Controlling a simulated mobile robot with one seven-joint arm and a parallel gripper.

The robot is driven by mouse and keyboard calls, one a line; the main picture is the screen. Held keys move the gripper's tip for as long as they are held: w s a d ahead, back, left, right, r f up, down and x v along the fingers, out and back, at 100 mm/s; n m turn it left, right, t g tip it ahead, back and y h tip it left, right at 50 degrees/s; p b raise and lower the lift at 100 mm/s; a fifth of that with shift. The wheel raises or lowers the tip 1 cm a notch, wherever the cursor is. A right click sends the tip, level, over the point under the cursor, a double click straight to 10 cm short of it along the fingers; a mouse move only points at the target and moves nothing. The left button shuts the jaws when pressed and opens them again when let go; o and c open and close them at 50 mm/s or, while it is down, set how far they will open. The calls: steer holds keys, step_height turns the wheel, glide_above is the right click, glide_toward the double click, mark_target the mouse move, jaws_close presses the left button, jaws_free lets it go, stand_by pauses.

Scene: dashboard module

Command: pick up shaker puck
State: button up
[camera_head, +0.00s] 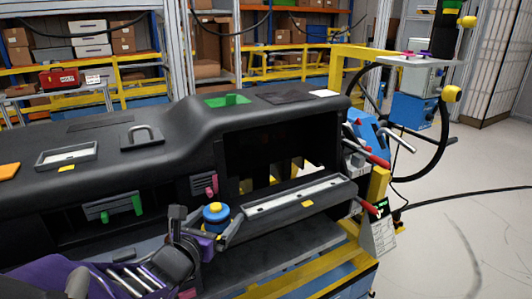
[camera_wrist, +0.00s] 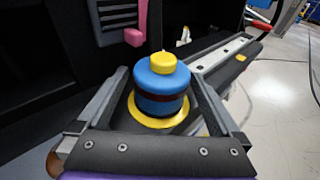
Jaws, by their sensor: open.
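The shaker puck appears to be the blue cylinder with a yellow knob on top, a dark red band and a yellow base disc. It stands upright in the middle of the wrist view (camera_wrist: 161,88) and in front of the dashboard in the head view (camera_head: 216,212). My gripper (camera_wrist: 160,75) is open, with one grey finger on each side of the puck. Small gaps seem to show between the fingers and the blue body. In the head view my gripper (camera_head: 208,226) reaches in from the lower left. What lies under the puck is mostly hidden.
The black dashboard (camera_head: 170,100) rises behind the puck. A pink-tabbed vent (camera_head: 205,185) is just above left, also in the wrist view (camera_wrist: 115,18). A dark bar with a pale strip (camera_head: 300,200) lies close on the right. Open floor (camera_head: 460,240) is at far right.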

steer(key=shift+s, duration=0.1)
steer(key=shift+c, duration=0.2)
jaws_close()
steer(key=shift+r, duration=0.2)
